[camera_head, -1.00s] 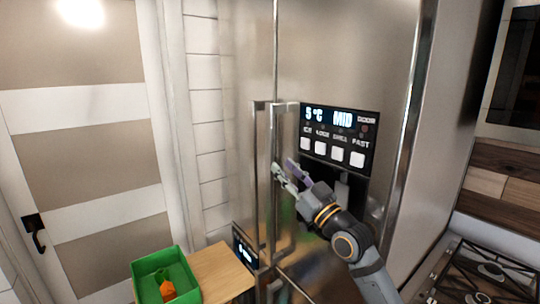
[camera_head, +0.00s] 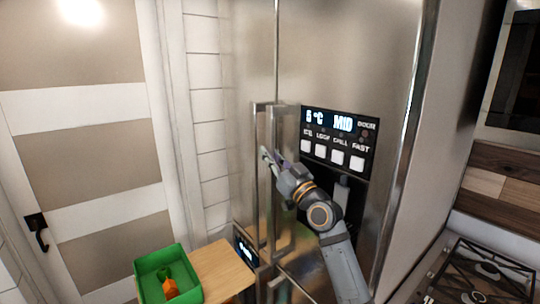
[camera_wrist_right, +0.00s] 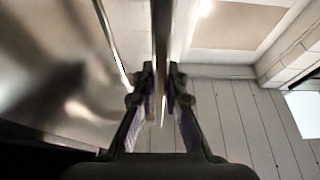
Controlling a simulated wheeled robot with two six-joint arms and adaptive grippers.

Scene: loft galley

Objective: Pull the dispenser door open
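The dispenser door (camera_head: 350,60) is the right steel door of a tall fridge, with a black dispenser panel (camera_head: 340,140) of lit text and white buttons. It looks closed, level with the left door at the seam. Its vertical bar handle (camera_head: 275,215) stands beside the left door's handle (camera_head: 255,200). My right gripper (camera_head: 268,158) is at the upper-middle of the right handle. In the wrist view the bar (camera_wrist_right: 161,30) runs between the two fingertips (camera_wrist_right: 162,78), which appear closed against it. My arm hides part of the dispenser recess. My left gripper does not show.
A green bin (camera_head: 142,288) with an orange item (camera_head: 171,289) stands on a wooden top (camera_head: 222,270) at lower left. A gas hob (camera_head: 485,275) is at lower right. A panelled room door (camera_head: 85,175) stands at far left.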

